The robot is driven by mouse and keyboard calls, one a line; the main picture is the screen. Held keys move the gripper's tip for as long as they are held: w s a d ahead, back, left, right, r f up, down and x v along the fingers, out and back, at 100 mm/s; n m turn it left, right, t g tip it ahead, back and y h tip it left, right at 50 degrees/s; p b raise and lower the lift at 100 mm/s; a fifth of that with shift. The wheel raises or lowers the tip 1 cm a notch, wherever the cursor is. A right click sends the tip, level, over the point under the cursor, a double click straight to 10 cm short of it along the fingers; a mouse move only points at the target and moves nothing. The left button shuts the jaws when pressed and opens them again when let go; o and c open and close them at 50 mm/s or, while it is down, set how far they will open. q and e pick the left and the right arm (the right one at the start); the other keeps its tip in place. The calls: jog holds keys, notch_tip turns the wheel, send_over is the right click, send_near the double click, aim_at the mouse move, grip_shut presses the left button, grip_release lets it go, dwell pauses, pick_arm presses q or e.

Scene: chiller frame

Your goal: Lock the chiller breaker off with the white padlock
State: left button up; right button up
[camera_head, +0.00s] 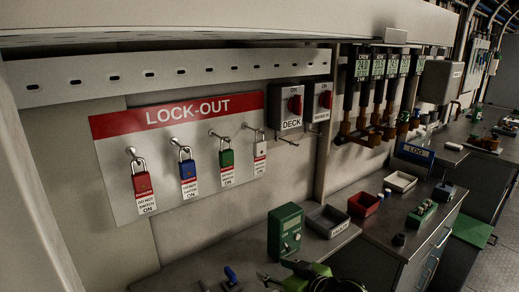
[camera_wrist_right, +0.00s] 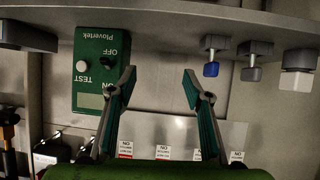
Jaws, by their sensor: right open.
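The white padlock (camera_head: 260,149) hangs on the rightmost hook of the LOCK-OUT board (camera_head: 200,105), with a white tag below it. Red (camera_head: 142,184), blue (camera_head: 187,170) and green (camera_head: 226,158) padlocks hang to its left. Two grey breaker boxes with red handles are right of the board: one labelled DECK (camera_head: 287,118), the other (camera_head: 322,113) with a label too small to read. My right gripper (camera_head: 303,274) is low over the bench, well below the padlocks. In the right wrist view its fingers (camera_wrist_right: 158,76) are spread with nothing between them. My left gripper is not in view.
A green Plovertek tester (camera_head: 286,232) stands on the bench by my right gripper; it also shows in the wrist view (camera_wrist_right: 98,62). A grey tray (camera_head: 328,220), red bin (camera_head: 364,204) and white bin (camera_head: 400,181) stand farther right. An overhead shelf (camera_head: 200,22) spans the top.

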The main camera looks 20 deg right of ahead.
jog(key=w+d+r+t+y, duration=0.1)
jog(key=w+d+r, duration=0.15)
jog(key=r, duration=0.45)
jog(key=w+d+r+t+y, duration=0.15)
jog(key=w+r, duration=0.25)
jog(key=r, duration=0.4)
jog(key=t, duration=0.3)
send_near(262, 143)
jog(key=shift+g+y, duration=0.25)
jog(key=p+x, duration=0.5)
jog(key=x, duration=0.5)
jog(key=shift+d+r, duration=0.1)
jog(key=shift+r, duration=0.05)
jog(key=shift+w, duration=0.55)
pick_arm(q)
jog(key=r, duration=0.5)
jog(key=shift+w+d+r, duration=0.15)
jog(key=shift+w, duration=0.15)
pick_arm(e)
grip_shut()
